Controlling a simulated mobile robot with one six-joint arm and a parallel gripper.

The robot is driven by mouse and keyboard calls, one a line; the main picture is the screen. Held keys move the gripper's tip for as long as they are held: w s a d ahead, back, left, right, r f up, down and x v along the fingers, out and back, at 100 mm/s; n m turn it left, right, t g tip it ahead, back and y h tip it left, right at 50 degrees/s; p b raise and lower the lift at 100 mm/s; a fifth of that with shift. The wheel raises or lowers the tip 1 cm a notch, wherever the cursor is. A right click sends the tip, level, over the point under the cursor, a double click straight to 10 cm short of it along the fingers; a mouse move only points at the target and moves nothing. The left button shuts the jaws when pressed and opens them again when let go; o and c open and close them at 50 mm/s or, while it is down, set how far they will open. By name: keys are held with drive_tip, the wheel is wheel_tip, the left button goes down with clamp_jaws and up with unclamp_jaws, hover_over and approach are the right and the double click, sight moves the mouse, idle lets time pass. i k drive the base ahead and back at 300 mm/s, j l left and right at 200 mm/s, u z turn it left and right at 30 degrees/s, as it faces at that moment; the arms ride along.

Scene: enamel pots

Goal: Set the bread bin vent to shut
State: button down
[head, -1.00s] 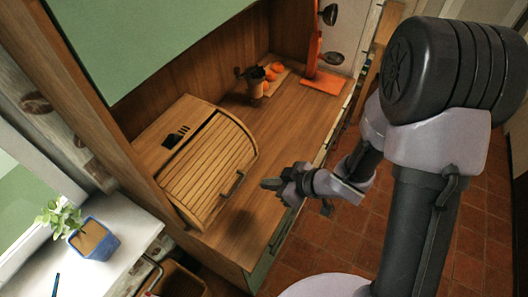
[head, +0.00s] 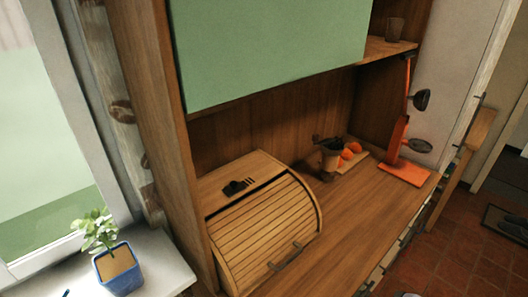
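The wooden bread bin (head: 264,236) stands on the counter in the lower middle of the head view. Its slatted roll front is down, with a dark handle near the lower edge. The vent (head: 240,186) is on the bin's flat top, near the left end of the roll front. It shows a dark knob at its left and short dark slots beside it. The slots look at least partly uncovered, but they are too small to tell exactly. My gripper is not in view.
A green cabinet door (head: 265,50) hangs above the bin. A dark grinder (head: 330,155), orange fruit (head: 350,151) and an orange stand (head: 400,150) are further back on the counter (head: 345,210). A potted plant (head: 118,268) stands at left. The counter right of the bin is clear.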

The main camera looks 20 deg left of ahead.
sight(235, 187)
drive_tip(key=u, duration=1.3)
